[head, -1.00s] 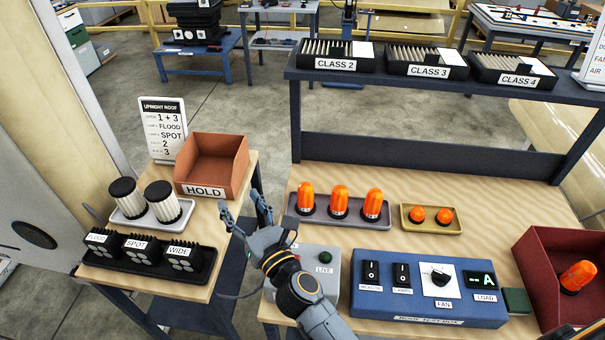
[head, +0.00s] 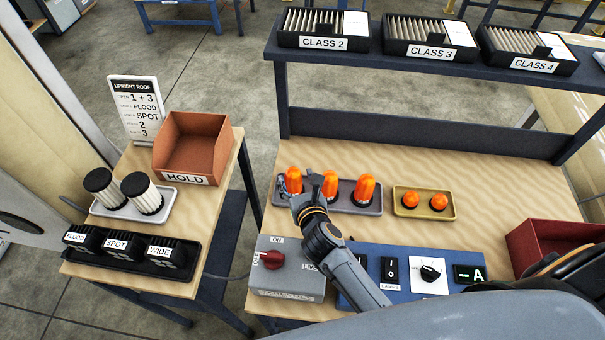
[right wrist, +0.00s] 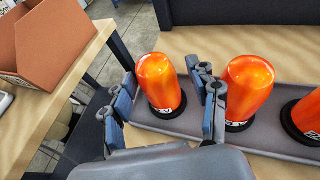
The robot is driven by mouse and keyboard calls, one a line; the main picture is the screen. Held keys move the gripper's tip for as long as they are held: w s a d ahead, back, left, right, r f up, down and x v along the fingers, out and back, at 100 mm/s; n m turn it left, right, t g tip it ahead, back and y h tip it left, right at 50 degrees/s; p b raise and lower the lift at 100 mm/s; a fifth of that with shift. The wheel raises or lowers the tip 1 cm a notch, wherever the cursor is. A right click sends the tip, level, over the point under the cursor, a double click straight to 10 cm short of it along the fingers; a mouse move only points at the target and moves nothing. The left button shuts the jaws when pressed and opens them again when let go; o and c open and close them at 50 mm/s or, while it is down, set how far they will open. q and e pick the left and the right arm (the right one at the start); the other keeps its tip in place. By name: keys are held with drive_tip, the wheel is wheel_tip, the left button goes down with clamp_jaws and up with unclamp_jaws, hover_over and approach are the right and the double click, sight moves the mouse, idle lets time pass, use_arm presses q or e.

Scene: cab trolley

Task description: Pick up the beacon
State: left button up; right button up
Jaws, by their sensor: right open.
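Three tall orange beacons with black bases stand upright in a grey tray (head: 342,208) on the right-hand bench. The left beacon (head: 293,180) is partly covered by my gripper; the middle beacon (head: 330,184) and right beacon (head: 364,188) stand beside it. My right gripper (head: 298,186) is open at the left beacon. In the right wrist view that left beacon (right wrist: 160,84) shows between the spread fingers, upright in the tray, and the middle beacon (right wrist: 248,88) is just right of the right finger. Contact cannot be told. My left gripper is not in view.
A yellow tray (head: 424,214) with two small orange lamps is to the right. A control box (head: 408,262) and a grey switch box (head: 288,284) with a red knob stand in front. The HOLD bin (head: 192,145) is left; a dark red bin (head: 540,238) is right.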

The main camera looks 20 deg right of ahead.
drive_tip(key=shift+s+f+m, duration=0.25)
drive_tip(key=shift+s+m, duration=0.05)
drive_tip(key=shift+s, duration=0.2)
drive_tip(key=shift+f, duration=0.1)
drive_tip(key=x, duration=0.3)
drive_tip(key=p+x, duration=0.1)
drive_tip(key=x, duration=0.3)
drive_tip(key=shift+w+a+f, duration=0.15)
drive_tip(key=shift+a+f, duration=0.05)
drive_tip(key=shift+f, duration=0.1)
clamp_jaws()
drive_tip(key=shift+r, duration=0.1)
